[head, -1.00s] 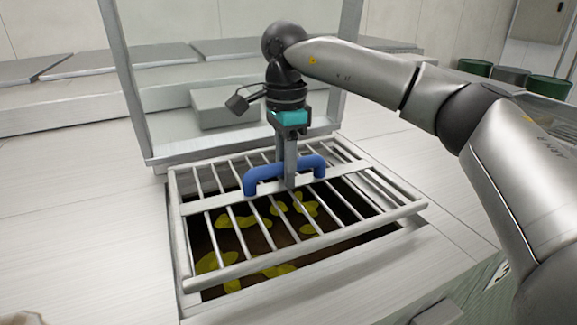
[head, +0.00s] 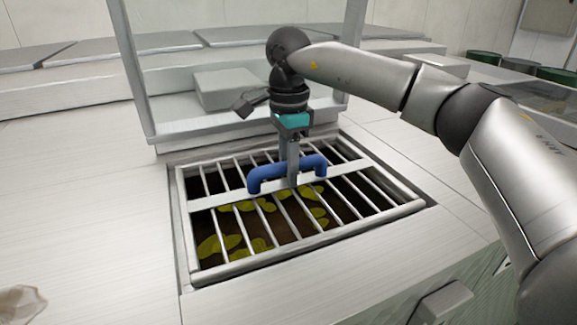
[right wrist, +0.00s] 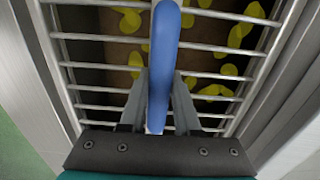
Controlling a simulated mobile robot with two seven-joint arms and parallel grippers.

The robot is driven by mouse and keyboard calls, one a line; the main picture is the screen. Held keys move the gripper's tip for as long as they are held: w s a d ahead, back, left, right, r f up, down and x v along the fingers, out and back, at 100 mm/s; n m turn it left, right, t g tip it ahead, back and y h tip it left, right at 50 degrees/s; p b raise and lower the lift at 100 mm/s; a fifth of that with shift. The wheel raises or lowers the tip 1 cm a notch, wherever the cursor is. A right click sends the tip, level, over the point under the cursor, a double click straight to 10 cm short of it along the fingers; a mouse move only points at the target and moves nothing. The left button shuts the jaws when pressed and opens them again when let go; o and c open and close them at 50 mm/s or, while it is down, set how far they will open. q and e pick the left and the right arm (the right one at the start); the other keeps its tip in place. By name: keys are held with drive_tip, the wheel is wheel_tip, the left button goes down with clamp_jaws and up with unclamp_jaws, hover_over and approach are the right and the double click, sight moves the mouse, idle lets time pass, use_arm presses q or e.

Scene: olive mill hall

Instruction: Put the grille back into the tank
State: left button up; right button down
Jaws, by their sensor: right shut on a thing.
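The grille (head: 229,262) is a light metal frame with several parallel bars and a blue handle (head: 262,177) on its flat crossbar. It lies in the rectangular opening of the tank (head: 432,203), close to level with the rim. Dark contents with yellow leaf-like patches show between the bars. My right gripper (head: 292,182) points down and is shut on the blue handle. In the right wrist view the handle (right wrist: 163,70) runs between the two fingers, with the bars below. Whether the grille rests fully on its seat all round is hard to tell. My left gripper is not in view.
A raised metal frame with a clear pane (head: 133,80) stands just behind the opening. A grey block (head: 228,88) shows behind it. Flat pale metal surface (head: 90,200) lies to the left. Green drums (head: 485,58) stand at the far right.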

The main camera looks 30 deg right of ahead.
drive_tip(key=shift+r, duration=0.15)
drive_tip(key=c, duration=0.6)
unclamp_jaws()
drive_tip(key=shift+c, duration=0.2)
drive_tip(key=shift+o, duration=0.5)
drive_tip(key=shift+f, duration=0.25)
wheel_tip(320, 180, up, 10)
drive_tip(key=shift+r+b, duration=0.1)
drive_tip(key=shift+b, duration=0.4)
drive_tip(key=shift+r+p, duration=0.7)
drive_tip(key=shift+r, duration=2)
drive_tip(key=shift+r, duration=0.1)
